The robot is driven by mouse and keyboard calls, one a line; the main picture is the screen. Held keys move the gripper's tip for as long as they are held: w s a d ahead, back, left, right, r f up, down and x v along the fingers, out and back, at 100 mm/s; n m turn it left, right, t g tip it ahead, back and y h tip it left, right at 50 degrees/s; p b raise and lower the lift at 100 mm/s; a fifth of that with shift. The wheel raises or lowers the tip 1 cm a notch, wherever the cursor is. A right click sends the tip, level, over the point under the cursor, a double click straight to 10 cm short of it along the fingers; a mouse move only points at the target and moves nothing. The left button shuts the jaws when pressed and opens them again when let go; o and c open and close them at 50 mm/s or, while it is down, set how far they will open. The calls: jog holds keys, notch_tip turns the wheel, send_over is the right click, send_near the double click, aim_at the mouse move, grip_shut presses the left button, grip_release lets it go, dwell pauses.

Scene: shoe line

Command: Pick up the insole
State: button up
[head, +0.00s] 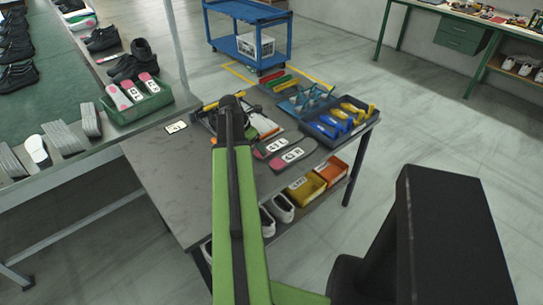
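The other insole (290,156) lies nearer and slightly to the right. Several pink and dark insoles (119,97) with white labels stand in a green bin (140,108) on the left conveyor. My green arm reaches out over the workbench, with my gripper (229,108) at its far end, left of and beyond the two flat insoles. Its fingers are not clear.
A dark tray (343,122) holds blue and yellow tools at the bench's right. Tools and coloured pieces (280,83) lie along the far side. Yellow and orange bins (306,186) and shoes (280,207) sit on the shelf below. The bench's near left is bare.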

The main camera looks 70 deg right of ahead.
aim_at(259, 154)
jog(key=b+x, duration=0.5)
jog(key=shift+w+f, duration=0.15)
jog(key=shift+f, duration=0.05)
jog(key=shift+r, duration=0.2)
jog(key=c, duration=1.4)
jog(key=shift+r, duration=0.1)
notch_tip(259, 154, up, 5)
jog(key=p, duration=0.5)
jog(key=shift+f, duration=0.25)
jog(key=s+a+r+p, duration=0.2)
jog(key=s, duration=0.1)
jog(key=s+a+r+p, duration=0.2)
jog(key=s, duration=0.1)
jog(key=s+a+r+p, duration=0.2)
jog(key=s+a, duration=0.1)
jog(key=shift+s+a+r+p, duration=0.1)
jog(key=shift+r+p, duration=0.2)
